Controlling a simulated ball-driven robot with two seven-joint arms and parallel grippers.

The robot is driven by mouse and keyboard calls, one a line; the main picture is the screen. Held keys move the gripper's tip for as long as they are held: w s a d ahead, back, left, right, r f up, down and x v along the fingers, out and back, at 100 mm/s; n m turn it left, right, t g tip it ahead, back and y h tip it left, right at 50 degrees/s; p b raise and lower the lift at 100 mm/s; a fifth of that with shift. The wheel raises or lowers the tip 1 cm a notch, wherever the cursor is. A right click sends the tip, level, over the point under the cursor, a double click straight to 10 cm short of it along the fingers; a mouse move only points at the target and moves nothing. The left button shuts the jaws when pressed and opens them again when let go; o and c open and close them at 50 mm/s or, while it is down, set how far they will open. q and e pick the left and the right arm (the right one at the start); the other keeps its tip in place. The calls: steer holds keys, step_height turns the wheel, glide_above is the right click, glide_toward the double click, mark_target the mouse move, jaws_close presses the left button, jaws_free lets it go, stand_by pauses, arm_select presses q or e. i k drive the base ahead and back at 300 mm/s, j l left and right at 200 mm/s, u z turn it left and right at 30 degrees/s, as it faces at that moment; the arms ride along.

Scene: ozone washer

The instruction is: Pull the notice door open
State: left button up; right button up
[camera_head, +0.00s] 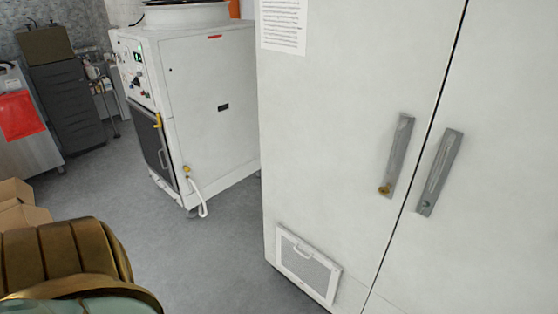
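The notice door (330,150) is the left door of a tall white cabinet and has a printed paper notice (283,25) near its top. It looks shut, with a dark narrow seam between it and the right door (500,190). Its grey upright handle (397,155) is near the seam, with a brass-coloured lock at the lower end. A similar grey handle (440,172) is on the right door, with a greenish spot low on it. A vent panel (307,264) is low on the notice door. Neither of my grippers is in view.
A white machine (205,105) with a dark front door and a hose stands left of the cabinet. Grey floor (165,235) lies open between them and in front. Cardboard boxes (22,207) are at the left edge. A dark drawer unit (67,100) stands farther back.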

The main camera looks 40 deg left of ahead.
mark_target(350, 92)
steer(key=u, duration=1.2)
